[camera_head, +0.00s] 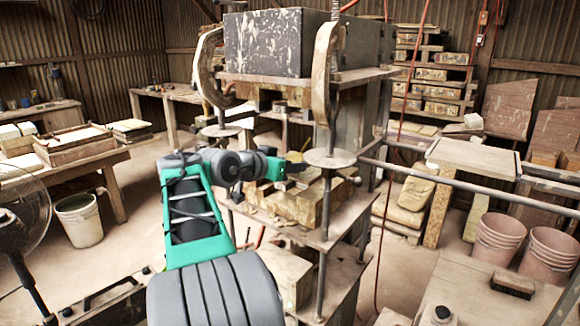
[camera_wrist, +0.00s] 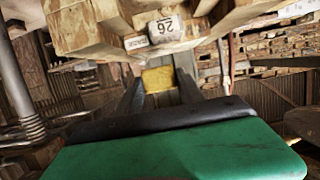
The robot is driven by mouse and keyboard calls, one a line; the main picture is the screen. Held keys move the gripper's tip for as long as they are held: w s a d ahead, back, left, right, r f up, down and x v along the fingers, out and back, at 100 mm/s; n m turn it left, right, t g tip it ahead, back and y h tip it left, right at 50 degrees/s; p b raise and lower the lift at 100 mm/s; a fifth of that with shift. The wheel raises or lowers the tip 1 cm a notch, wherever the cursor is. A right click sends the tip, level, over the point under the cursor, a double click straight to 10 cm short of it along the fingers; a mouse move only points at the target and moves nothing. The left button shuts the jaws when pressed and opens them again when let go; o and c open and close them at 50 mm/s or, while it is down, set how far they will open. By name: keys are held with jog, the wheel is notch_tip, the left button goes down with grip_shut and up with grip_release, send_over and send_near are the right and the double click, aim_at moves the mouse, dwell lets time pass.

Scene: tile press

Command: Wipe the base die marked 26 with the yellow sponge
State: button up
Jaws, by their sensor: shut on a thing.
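In the wrist view, the yellow sponge (camera_wrist: 158,79) sits between the two dark fingers of my gripper (camera_wrist: 159,82), which is shut on it. The base die marked 26 (camera_wrist: 190,32) is a worn wooden-looking block at the top of this view. I cannot tell whether the sponge touches the die. In the head view, my arm reaches into the press, where the base die (camera_head: 298,207) lies on the lower plate. My fingers and the sponge are hidden there.
The press has a heavy upper block (camera_head: 268,45), curved side arms and a vertical rod with a round disc (camera_head: 328,158) just right of my wrist. A metal rail (camera_head: 440,180) runs to the right. Buckets (camera_head: 500,238) and a brush (camera_head: 512,286) are at the right.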

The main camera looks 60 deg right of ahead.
jog(key=w+a+p, duration=0.2)
jog(key=a, duration=1.5)
jog(key=shift+w+r, duration=0.2)
jog(key=shift+w, duration=0.2)
jog(key=shift+d+r, duration=0.1)
dwell(0.4)
